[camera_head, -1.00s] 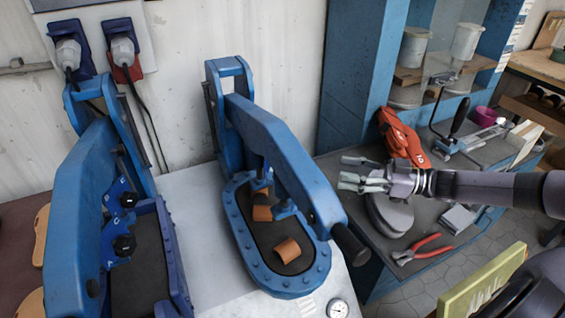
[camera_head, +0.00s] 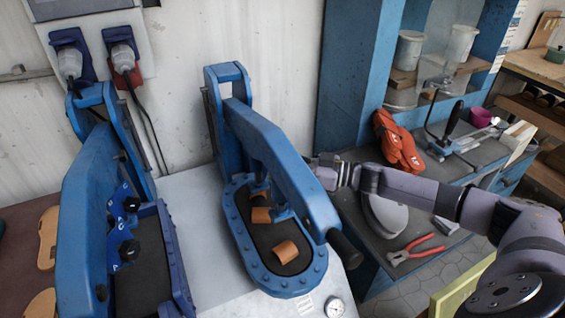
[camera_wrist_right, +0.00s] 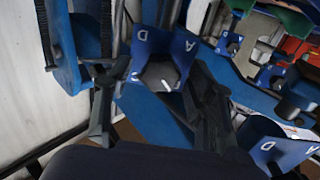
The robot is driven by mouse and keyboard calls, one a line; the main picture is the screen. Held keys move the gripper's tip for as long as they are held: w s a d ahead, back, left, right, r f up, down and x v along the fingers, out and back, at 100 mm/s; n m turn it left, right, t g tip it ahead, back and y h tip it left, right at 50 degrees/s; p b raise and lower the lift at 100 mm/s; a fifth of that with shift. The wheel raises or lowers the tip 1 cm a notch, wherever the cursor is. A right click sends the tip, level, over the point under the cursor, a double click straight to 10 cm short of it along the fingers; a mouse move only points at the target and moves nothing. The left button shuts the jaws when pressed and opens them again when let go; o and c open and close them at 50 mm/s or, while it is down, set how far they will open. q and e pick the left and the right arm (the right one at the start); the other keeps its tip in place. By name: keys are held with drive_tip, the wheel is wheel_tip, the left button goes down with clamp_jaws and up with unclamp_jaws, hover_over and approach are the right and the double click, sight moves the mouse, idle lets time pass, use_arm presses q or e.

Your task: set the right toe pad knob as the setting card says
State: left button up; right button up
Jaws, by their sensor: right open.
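Two blue presses stand in the head view: the left press (camera_head: 85,210) and the right press (camera_head: 275,160). The left press carries two black knobs, an upper one (camera_head: 131,204) and a lower one (camera_head: 128,250). My right gripper (camera_head: 322,172) is at the right side of the right press's arm, which partly hides it. In the right wrist view a dark knob (camera_wrist_right: 160,74) with a white mark sits in a blue lettered dial, between and beyond my open fingers (camera_wrist_right: 160,100). I cannot tell whether they touch it. No setting card is readable. My left gripper is not in view.
Brown pads (camera_head: 286,251) lie on the right press's bed. A round gauge (camera_head: 335,307) is at the white table's front. Red-handled pliers (camera_head: 415,249), an orange-red glove (camera_head: 398,142) and a clamp (camera_head: 445,135) lie on the right bench.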

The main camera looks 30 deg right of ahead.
drive_tip(key=shift+c, duration=0.2)
drive_tip(key=c, duration=1.1)
drive_tip(key=shift+n, duration=0.4)
drive_tip(key=shift+s+a+f+n+b, duration=0.15)
drive_tip(key=shift+n+b, duration=2.1)
drive_tip(key=shift+n, duration=2)
drive_tip(key=shift+s+d+f+n+b, duration=0.15)
drive_tip(key=shift+n+b, duration=2.1)
drive_tip(key=shift+n, duration=2)
drive_tip(key=shift+w+a, duration=0.1)
drive_tip(key=shift+a, duration=0.05)
drive_tip(key=o, duration=1.1)
drive_tip(key=shift+r, duration=0.1)
